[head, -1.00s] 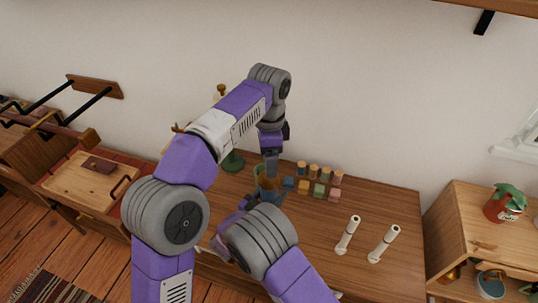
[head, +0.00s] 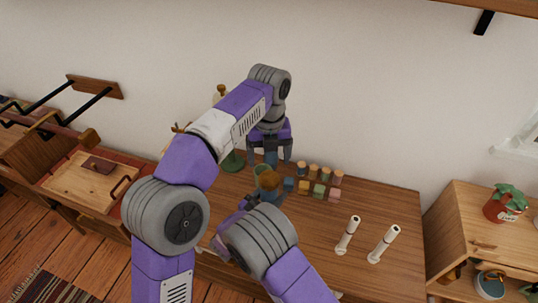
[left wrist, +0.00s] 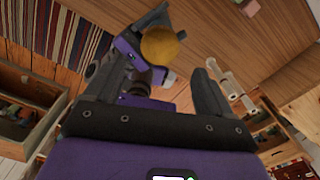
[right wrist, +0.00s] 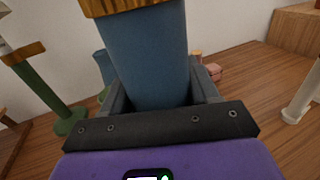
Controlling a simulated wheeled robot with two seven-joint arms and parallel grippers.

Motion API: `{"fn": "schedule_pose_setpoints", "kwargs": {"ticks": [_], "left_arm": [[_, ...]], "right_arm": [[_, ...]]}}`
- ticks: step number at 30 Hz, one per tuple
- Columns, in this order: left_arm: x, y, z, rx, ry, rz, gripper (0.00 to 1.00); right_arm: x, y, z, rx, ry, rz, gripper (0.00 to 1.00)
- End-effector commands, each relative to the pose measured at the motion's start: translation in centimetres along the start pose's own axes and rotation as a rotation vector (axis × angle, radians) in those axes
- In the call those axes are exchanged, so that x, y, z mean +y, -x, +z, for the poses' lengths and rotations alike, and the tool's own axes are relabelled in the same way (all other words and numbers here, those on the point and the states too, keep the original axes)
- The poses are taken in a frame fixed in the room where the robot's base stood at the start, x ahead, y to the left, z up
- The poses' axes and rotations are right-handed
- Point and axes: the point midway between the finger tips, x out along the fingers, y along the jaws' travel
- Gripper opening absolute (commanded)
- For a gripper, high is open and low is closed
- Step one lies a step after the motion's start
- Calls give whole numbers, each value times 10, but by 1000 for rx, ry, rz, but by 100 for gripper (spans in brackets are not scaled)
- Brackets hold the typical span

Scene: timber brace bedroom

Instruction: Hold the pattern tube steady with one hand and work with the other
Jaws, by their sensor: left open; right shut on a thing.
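The pattern tube (right wrist: 148,60) is a thick blue cylinder with a golden-brown band at its upper end. My right gripper is shut around it, with one finger on each side in the right wrist view. In the head view the tube's rounded brown top (head: 268,180) shows above my right forearm, which hides most of the rest. The rounded top appears ochre in the left wrist view (left wrist: 160,47). My left gripper (head: 271,158) is open and empty, above and behind the tube, apart from it.
Several small coloured blocks (head: 304,187) and wooden-topped pieces (head: 313,170) stand right of the tube. Two white tubes (head: 348,235) (head: 384,243) are farther right.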

Motion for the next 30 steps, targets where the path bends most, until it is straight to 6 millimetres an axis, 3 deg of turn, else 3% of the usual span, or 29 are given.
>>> {"fn": "schedule_pose_setpoints", "kwargs": {"ticks": [5, 18, 30], "left_arm": [[0, -11, 0, 2, -28, 2, 83], [0, -72, 0, 1, -24, 1, 83], [0, -80, 0, 0, -23, 0, 83]], "right_arm": [[0, 0, -1, 1, 1, 0, 0], [0, 0, -1, 1, 1, 0, 0], [0, 0, -1, 1, 1, 0, 0]]}}
